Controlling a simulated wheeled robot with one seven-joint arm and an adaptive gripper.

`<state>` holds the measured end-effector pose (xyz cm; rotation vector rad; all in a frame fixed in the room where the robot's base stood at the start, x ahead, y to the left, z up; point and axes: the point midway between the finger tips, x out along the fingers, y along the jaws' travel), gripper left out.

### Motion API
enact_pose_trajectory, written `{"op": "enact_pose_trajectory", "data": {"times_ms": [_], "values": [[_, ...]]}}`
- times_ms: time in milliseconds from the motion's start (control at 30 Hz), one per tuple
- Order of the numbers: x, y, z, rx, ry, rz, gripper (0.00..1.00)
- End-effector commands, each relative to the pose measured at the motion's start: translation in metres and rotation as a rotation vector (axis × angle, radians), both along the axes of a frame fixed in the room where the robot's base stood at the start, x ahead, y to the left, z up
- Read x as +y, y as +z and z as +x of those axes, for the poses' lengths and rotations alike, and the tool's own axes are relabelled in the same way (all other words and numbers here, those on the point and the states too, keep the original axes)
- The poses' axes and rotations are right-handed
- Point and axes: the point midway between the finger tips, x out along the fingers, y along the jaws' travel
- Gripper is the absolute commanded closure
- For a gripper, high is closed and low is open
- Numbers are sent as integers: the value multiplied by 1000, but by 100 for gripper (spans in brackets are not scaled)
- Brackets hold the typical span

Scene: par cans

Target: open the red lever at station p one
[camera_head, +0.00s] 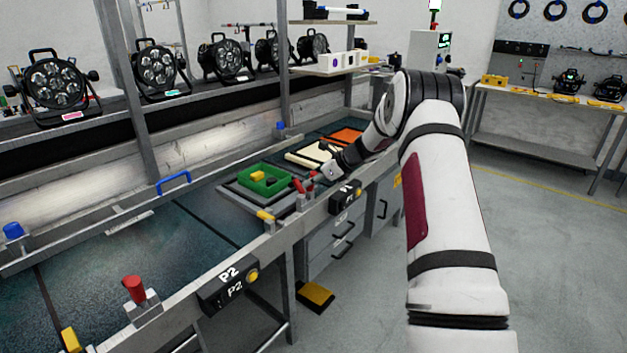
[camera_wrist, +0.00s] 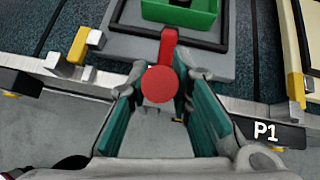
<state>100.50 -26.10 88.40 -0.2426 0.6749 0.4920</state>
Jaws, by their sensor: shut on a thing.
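The red lever (camera_wrist: 160,84) at station P1 shows in the wrist view as a red bar with a round end facing the camera. It sits between the teal-padded fingers of my gripper (camera_wrist: 161,78), which is shut on it. In the head view the red lever (camera_head: 298,185) is on the bench's front rail, with my gripper (camera_head: 313,178) reaching it from the right. The fingers partly hide it there. The black P1 label box (camera_wrist: 264,131) is to the right of the lever in the wrist view and also shows in the head view (camera_head: 345,194).
A green tray (camera_head: 262,184) lies on a grey plate behind the lever. Yellow stops (camera_wrist: 79,45) flank the station. A second red lever (camera_head: 133,288) stands upright near the P2 box (camera_head: 228,285). Stage lights (camera_head: 57,82) line the back shelf. Floor at right is clear.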

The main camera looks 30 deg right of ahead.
Motion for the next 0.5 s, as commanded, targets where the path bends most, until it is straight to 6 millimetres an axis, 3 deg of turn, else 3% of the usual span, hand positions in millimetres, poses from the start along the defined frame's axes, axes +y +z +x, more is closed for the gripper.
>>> {"op": "enact_pose_trajectory", "data": {"times_ms": [267,300,367,400,500], "values": [[0,-2,-1,4,0,1,100],[0,-2,-1,4,0,1,78],[0,-2,-1,4,1,0,65],[0,-2,0,3,1,1,60],[0,-1,0,2,0,1,60]]}}
